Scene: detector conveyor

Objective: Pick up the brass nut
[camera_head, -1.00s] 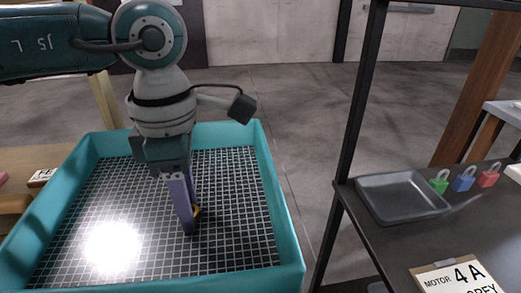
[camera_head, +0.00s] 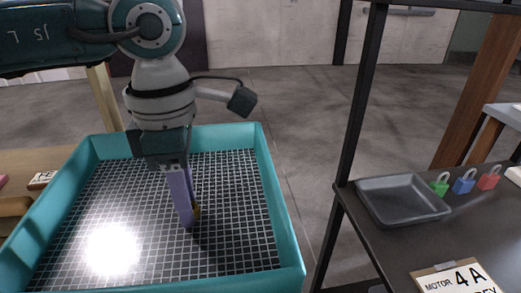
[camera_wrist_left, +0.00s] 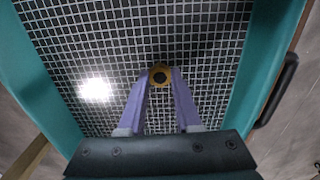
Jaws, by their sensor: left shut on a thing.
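The brass nut (camera_wrist_left: 160,75) is a small golden ring with a dark hole. In the left wrist view it sits between the tips of my left gripper (camera_wrist_left: 159,80), whose purple fingers are shut on it. In the head view my left gripper (camera_head: 190,222) points down into the teal tray (camera_head: 277,210), close to its mesh floor. Only a sliver of the nut (camera_head: 197,212) shows there, beside and behind the fingers. I cannot tell whether the nut touches the mesh. My right gripper is not in view.
A dark shelf on the right holds an empty grey tray (camera_head: 372,205), a green padlock (camera_head: 440,186), a blue padlock (camera_head: 464,184), a red padlock (camera_head: 488,180) and a motor label (camera_head: 455,278). A black shelf post (camera_head: 352,120) stands between it and the teal tray.

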